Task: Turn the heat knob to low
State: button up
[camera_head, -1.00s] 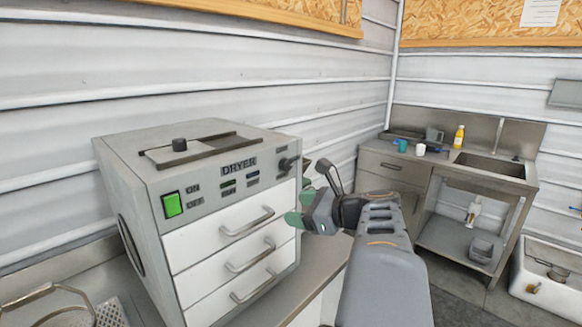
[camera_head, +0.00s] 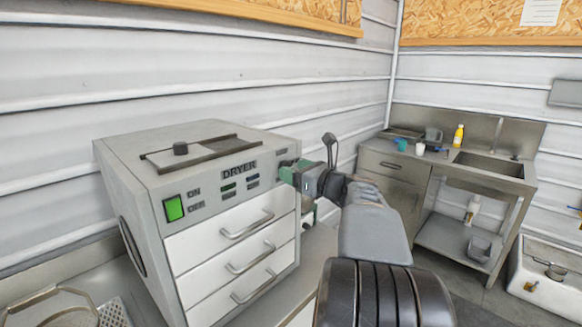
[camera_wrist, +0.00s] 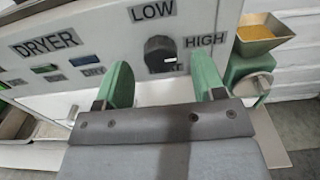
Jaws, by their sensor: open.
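The grey dryer (camera_head: 150,165) stands on a counter at the left in the head view. Its black heat knob (camera_wrist: 159,53) shows in the wrist view, below the LOW label (camera_wrist: 152,10) and left of the HIGH label (camera_wrist: 204,40). A small white mark shows on the knob's lower right. My gripper (camera_wrist: 162,76) is open, with one green finger on each side of the knob's lower part in the picture. I cannot tell whether either finger touches it. In the head view my gripper (camera_head: 295,175) is at the panel's right end and hides the knob.
The dryer has three white drawers (camera_head: 232,231) and a green-lit switch (camera_head: 174,208). A green device with a hopper of yellow grain (camera_wrist: 262,40) stands right of the dryer. A steel sink unit (camera_head: 400,185) stands farther back at the right.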

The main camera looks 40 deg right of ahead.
jog(key=shift+w+a, duration=0.2)
jog(key=shift+w, duration=0.8)
jog(key=c, duration=0.9)
